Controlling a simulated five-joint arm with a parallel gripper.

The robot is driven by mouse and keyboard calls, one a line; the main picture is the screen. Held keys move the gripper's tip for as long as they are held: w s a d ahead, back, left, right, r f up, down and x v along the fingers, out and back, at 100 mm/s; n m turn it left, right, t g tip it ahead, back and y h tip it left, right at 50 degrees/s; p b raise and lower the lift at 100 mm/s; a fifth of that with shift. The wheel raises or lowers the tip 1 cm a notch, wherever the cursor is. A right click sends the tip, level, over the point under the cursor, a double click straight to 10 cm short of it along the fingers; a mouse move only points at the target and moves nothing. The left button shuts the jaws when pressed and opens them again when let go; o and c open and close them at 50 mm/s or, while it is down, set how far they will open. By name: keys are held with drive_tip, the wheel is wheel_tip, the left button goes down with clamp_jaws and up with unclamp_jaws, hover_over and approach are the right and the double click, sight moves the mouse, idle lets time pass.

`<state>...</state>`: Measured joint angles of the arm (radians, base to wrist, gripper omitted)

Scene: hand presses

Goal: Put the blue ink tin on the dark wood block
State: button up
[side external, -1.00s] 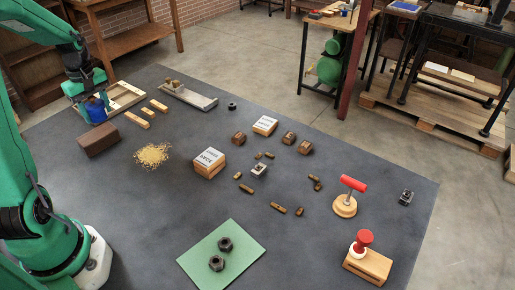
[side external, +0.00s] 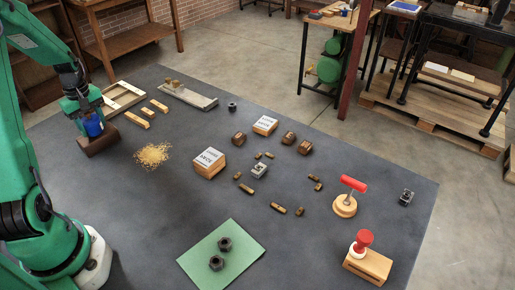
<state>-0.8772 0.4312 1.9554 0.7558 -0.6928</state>
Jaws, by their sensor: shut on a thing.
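The blue ink tin (side external: 92,126) is in my gripper (side external: 88,118) at the left of the side external view. My gripper points down and is shut on the tin, covering its upper part. The dark wood block (side external: 100,147) lies on the dark mat directly below the tin. The tin's lower end is at the block's top in the picture; I cannot tell whether it touches or hangs just above. The tin looks roughly upright.
A pale wooden frame (side external: 108,104) and light wood strips (side external: 137,120) lie just behind and right. Boxes marked with print (side external: 209,163) stand further right. The dark mat (side external: 130,205) is bare in front of the grains.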

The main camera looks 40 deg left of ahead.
drive_tip(key=shift+f, duration=0.25)
drive_tip(key=shift+f, duration=0.15)
drive_tip(key=o, duration=1.2)
drive_tip(key=shift+c, duration=0.2)
wheel_tip(320, 180, up, 12)
drive_tip(key=shift+r, duration=0.15)
